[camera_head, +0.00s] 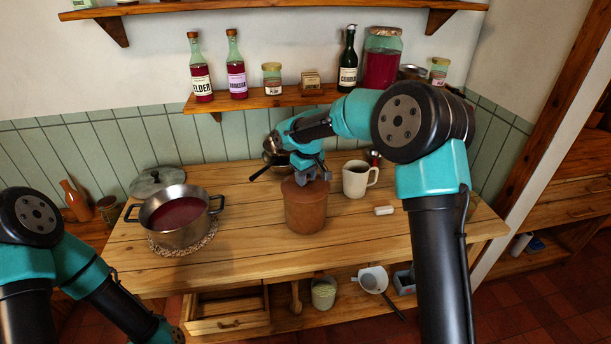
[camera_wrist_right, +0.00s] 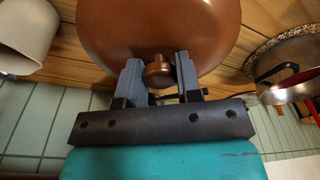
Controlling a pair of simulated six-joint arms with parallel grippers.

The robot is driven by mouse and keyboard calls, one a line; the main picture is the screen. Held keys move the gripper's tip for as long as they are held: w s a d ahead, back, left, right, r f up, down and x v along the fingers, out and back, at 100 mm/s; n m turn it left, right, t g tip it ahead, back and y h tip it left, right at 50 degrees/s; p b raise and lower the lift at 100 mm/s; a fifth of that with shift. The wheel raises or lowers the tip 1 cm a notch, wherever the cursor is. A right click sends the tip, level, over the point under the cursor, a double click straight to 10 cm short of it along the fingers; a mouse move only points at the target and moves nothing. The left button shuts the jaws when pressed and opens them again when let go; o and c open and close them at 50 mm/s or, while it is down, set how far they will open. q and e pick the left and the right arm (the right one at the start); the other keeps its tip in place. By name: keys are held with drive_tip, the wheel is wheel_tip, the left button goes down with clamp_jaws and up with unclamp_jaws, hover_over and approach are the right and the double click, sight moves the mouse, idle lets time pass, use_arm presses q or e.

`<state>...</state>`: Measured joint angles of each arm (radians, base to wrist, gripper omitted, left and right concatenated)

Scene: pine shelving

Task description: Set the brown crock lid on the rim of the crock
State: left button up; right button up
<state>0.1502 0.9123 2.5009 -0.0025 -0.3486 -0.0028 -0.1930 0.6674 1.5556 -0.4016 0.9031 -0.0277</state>
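The brown crock (camera_head: 305,212) stands on the table in the head view. The brown lid (camera_head: 293,186) is at its top and looks level on the rim; whether it touches all round cannot be seen. In the right wrist view the lid (camera_wrist_right: 212,32) fills the upper middle, with its round knob (camera_wrist_right: 158,74) toward me. My right gripper (camera_head: 312,173) is over the lid. In the right wrist view its fingers (camera_wrist_right: 160,72) stand on either side of the knob, apart, with a narrow gap at the right. My left gripper is out of view; only its arm shows at lower left.
A pot (camera_head: 178,240) of red liquid stands left of the crock on a woven mat. A white mug (camera_head: 357,180) stands close at right, with a small white piece (camera_head: 384,210) in front. A dark-handled pan (camera_head: 273,150) lies behind. The table's front is clear.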

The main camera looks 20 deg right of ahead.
sight(310, 186)
drive_tip(key=o, duration=0.5)
drive_tip(key=r, duration=0.5)
drive_tip(key=s+r, duration=0.1)
drive_tip(key=r, duration=0.5)
drive_tip(key=s+d+r, duration=0.1)
drive_tip(key=r, duration=0.5)
drive_tip(key=shift+r, duration=0.15)
